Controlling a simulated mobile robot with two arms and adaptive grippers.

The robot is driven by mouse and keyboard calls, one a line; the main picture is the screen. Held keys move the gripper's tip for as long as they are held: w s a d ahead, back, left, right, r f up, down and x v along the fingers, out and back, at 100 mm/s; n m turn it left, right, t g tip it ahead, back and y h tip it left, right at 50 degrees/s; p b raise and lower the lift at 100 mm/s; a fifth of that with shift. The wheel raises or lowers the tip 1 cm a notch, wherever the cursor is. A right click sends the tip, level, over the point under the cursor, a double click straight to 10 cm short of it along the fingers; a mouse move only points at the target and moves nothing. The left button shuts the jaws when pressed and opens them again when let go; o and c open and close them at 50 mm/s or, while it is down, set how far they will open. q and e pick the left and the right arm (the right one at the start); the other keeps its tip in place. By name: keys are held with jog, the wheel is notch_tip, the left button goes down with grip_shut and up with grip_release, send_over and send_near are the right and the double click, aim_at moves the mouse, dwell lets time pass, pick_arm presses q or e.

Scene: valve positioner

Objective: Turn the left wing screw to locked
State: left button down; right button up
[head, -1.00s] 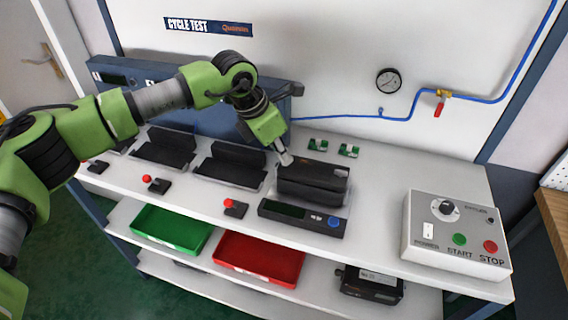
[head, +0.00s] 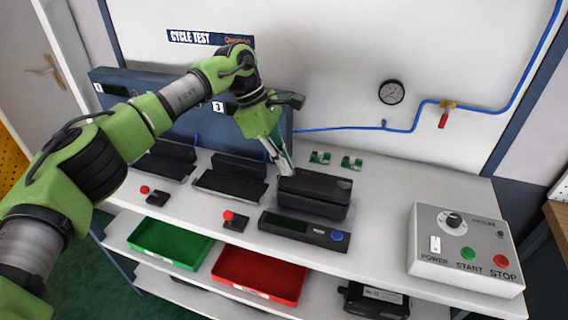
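A black valve positioner (head: 314,197) sits in a station on the white bench, right of the middle. My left gripper (head: 286,170) points down at its left end, with the fingertips at or just beside the housing's upper left corner. The wing screw cannot be made out; the gripper or the housing may hide it. The fingers look close together, but whether they are shut on anything is too small to tell. My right gripper is not in the head view.
A display unit with a blue button (head: 303,232) lies in front of the positioner. A control box (head: 466,250) stands at right. Empty black cradles (head: 230,184) are at left. Green (head: 170,238) and red (head: 258,274) trays sit below. Small green parts (head: 320,158) lie behind.

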pick_arm(q)
jog(key=shift+m, duration=0.4)
jog(key=c, duration=2.3)
grip_release()
jog(key=shift+r, duration=0.15)
jog(key=v, duration=1.1)
jog(key=shift+w+a+r, duration=0.1)
jog(key=shift+w+r, duration=0.15)
jog(key=shift+r, duration=0.15)
